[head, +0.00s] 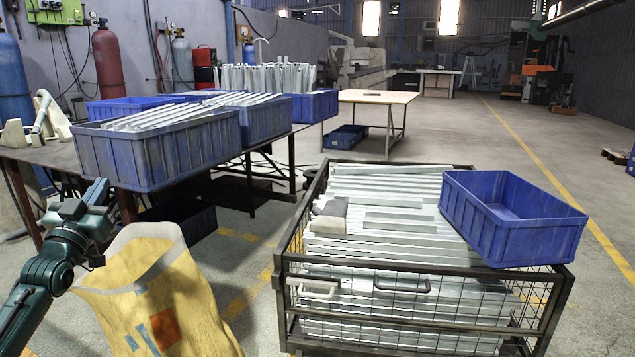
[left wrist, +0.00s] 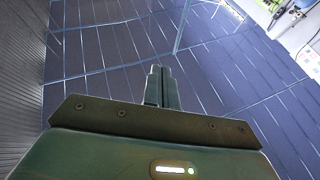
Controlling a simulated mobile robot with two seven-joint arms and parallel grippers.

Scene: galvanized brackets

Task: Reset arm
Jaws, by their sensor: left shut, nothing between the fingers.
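My left arm (head: 58,245), dark green, comes in at the lower left of the head view, raised beside a yellow sack. Its gripper is small and hard to make out there. In the left wrist view the left gripper (left wrist: 160,70) points up at the dark ceiling panels. Its two narrow fingers are together, with nothing between them. My right arm and gripper are in neither view.
The open yellow sack (head: 160,295) stands close by the left arm. A wire-mesh cage (head: 430,336) of galvanized profiles and a blue crate (head: 512,222) are at right. A table (head: 52,154) with blue crates (head: 155,157) of metal parts is behind. The floor right of the cage is clear.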

